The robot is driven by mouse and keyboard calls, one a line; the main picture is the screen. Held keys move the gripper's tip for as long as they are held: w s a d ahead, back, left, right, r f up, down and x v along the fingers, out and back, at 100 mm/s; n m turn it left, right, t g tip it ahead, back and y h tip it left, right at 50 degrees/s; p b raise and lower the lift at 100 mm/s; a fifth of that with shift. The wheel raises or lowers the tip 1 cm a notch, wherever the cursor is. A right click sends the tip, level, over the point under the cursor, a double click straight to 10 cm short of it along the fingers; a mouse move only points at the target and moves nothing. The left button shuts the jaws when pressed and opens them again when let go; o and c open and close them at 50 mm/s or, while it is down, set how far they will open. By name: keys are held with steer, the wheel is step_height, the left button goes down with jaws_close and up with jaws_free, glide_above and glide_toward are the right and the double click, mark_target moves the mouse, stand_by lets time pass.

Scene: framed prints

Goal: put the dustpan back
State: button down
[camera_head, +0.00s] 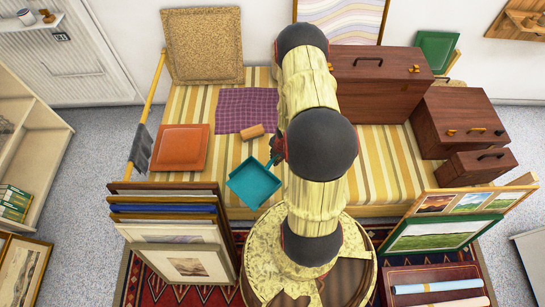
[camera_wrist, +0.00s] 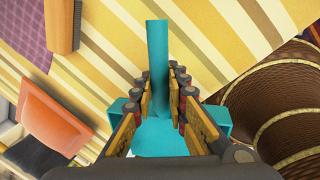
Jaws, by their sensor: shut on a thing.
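The teal dustpan (camera_head: 253,184) hangs at my gripper (camera_head: 275,150), just left of my arm in the head view. In the wrist view the dustpan's handle (camera_wrist: 157,42) stands up between the fingers of my gripper (camera_wrist: 168,82), which is shut on it. The pan part shows below and beyond the fingers, partly hidden by them. The dustpan is over the front part of the striped cloth; I cannot tell whether it touches. My arm hides much of the gripper in the head view.
A wooden brush (camera_head: 253,131) lies by the purple checked cloth (camera_head: 245,108) on the striped surface (camera_head: 224,165). An orange square panel (camera_head: 181,148) lies left. Framed prints (camera_head: 183,262) stand in front at left. Brown cases (camera_head: 457,120) stand at right.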

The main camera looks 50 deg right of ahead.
steer(key=w+d+f, duration=0.1)
steer(key=f, duration=0.1)
steer(key=w+d+f+b, duration=0.1)
steer(key=w+d+f, duration=0.2)
steer(key=w+f, duration=0.1)
steer(key=f, duration=0.1)
steer(key=shift+w+d+b, duration=0.15)
steer(key=shift+d+b, duration=0.05)
steer(key=shift+b, duration=0.15)
step_height(320, 180, down, 3)
steer(key=shift+f+b, duration=0.1)
steer(key=shift+b, duration=1)
steer(key=c, duration=1.8)
jaws_free()
steer(key=shift+o, duration=0.2)
